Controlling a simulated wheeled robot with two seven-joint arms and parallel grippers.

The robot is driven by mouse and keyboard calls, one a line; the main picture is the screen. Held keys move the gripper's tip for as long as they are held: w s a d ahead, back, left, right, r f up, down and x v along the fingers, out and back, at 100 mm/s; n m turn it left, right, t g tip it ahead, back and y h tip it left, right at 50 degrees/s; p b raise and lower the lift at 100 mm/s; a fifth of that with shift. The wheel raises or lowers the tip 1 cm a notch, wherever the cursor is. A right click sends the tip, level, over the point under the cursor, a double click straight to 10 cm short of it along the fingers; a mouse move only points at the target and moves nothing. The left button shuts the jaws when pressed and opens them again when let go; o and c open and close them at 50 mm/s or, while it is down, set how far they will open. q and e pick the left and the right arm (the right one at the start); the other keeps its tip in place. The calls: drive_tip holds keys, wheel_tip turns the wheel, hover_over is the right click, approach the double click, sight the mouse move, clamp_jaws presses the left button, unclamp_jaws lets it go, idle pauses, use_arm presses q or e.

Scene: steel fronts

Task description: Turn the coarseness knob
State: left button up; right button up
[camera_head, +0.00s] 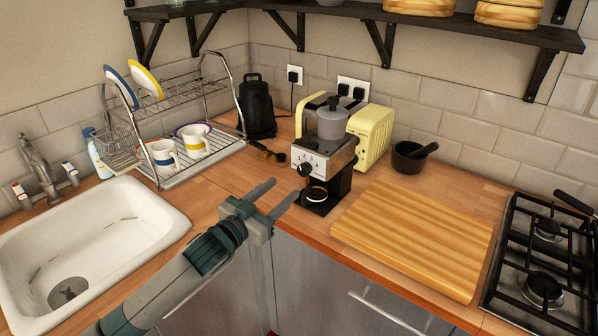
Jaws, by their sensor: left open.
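A coffee machine (325,150) with a steel front and a clear-grey hopper stands on the counter near the corner. Its front panel carries small dials, and a dark round knob (305,169) sits at its lower left. Which dial is the coarseness knob I cannot tell at this size. A portafilter or cup (316,193) shows below the panel. My left gripper (281,195) is open and empty, in front and to the left of the machine, its fingers pointing toward it and apart from it. My right gripper is not in view.
A cream toaster (371,135) stands close behind the machine. A sink (90,245), dish rack (180,92) and black kettle (257,107) are left. A shelf (440,28) hangs above.

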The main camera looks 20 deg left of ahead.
sight(302, 173)
use_arm(q)
drive_tip(key=p+x, duration=0.2)
drive_tip(key=x, duration=0.7)
drive_tip(key=c, duration=1)
